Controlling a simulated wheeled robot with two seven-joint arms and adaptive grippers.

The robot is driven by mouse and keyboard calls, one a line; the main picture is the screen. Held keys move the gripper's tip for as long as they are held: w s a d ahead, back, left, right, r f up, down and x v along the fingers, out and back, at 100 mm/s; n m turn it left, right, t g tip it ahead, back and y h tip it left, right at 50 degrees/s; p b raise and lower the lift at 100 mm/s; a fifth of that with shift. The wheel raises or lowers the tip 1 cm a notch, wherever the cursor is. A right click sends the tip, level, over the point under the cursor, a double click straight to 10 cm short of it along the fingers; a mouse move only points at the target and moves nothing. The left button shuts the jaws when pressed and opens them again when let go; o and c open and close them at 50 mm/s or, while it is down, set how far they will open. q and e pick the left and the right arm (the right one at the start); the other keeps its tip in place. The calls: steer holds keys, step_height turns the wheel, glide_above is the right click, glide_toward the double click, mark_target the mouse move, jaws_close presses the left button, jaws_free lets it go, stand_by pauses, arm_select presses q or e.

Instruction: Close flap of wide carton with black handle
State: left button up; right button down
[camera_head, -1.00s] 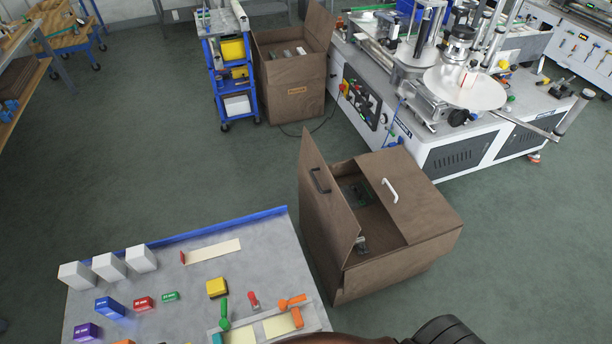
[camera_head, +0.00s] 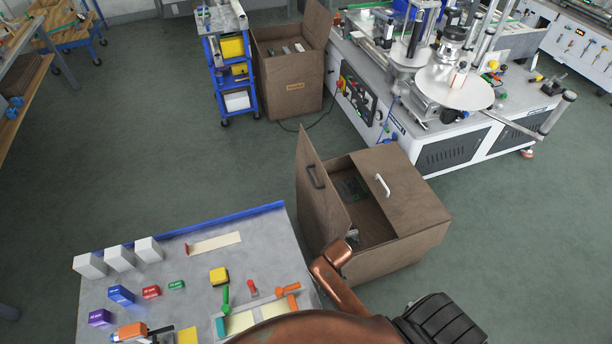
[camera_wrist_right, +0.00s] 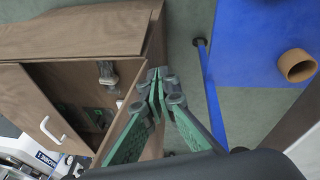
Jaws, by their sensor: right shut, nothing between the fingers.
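The wide brown carton (camera_head: 395,255) stands open at the centre of the head view. Its left flap (camera_head: 322,195), with the black handle (camera_head: 315,176), stands up steeply. Its right flap (camera_head: 405,185), with the white handle (camera_head: 382,185), lies flat over part of the opening. The white handle (camera_wrist_right: 50,130) also shows in the wrist view. My right gripper (camera_wrist_right: 157,76) is shut and empty, its green-padded fingers close to the carton's edge; I cannot tell whether they touch it. In the head view my copper-coloured arm covers the carton's near left corner and hides this gripper. My left gripper is out of view.
A grey table (camera_head: 200,265) with boxes, tools and a blue edge is left of the carton. A labelling machine (camera_head: 450,155) stands behind right. A second open carton (camera_head: 290,85) and a blue cart (camera_head: 222,75) are at the back. Open floor lies left and right.

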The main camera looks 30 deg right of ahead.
steer(key=w+r+m+h, duration=0.2)
steer(key=w+r, duration=1)
steer(key=w, duration=0.3)
steer(key=w+r+m+h, duration=0.1)
steer(key=w+r+h, duration=0.1)
steer(key=w+r, duration=1.1)
arm_select(q)
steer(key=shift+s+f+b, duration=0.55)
steer(key=shift+b, duration=0.15)
arm_select(e)
steer(key=d+x, duration=0.1)
steer(key=x, duration=1.1)
steer(key=shift+d, duration=0.35)
